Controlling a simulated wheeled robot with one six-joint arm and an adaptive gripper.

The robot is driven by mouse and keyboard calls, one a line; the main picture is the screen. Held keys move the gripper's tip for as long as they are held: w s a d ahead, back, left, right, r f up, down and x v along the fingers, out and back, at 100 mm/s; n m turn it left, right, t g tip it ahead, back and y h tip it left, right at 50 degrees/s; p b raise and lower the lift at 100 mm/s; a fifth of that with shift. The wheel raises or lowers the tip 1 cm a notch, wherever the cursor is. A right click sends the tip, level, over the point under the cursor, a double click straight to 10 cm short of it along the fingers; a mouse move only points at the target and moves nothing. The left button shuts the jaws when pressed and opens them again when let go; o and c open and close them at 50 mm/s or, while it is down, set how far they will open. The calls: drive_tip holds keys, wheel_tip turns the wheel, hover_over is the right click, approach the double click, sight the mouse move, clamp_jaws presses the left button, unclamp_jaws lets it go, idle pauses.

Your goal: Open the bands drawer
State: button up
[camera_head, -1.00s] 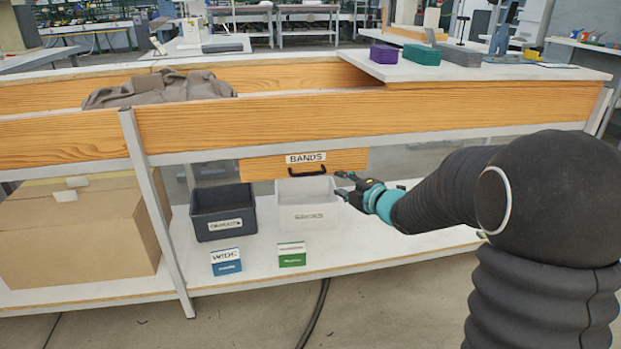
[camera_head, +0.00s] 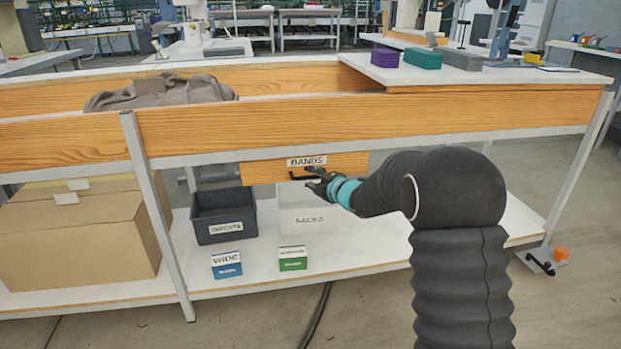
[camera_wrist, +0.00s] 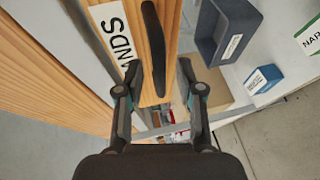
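The bands drawer (camera_head: 263,169) is a wooden front under the bench with a white BANDS label (camera_head: 307,161). It looks shut. Its black bar handle (camera_wrist: 154,45) runs lengthwise up the wrist view; in the head view it is mostly hidden by my gripper. My gripper (camera_head: 313,181) is at the drawer front, by the handle. In the wrist view my gripper (camera_wrist: 159,71) is open, with one finger on each side of the handle's line and gaps to the bar. Whether the fingertips reach past the bar I cannot tell.
Below the drawer, a dark grey bin (camera_head: 224,218) and a white bin (camera_head: 304,222) stand on the lower shelf (camera_head: 375,248). A cardboard box (camera_head: 80,240) is at left. A bench leg (camera_head: 158,215) stands left of the bins.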

drive_tip(key=shift+w+a+f, duration=0.1)
drive_tip(key=shift+w+a, duration=0.25)
clamp_jaws()
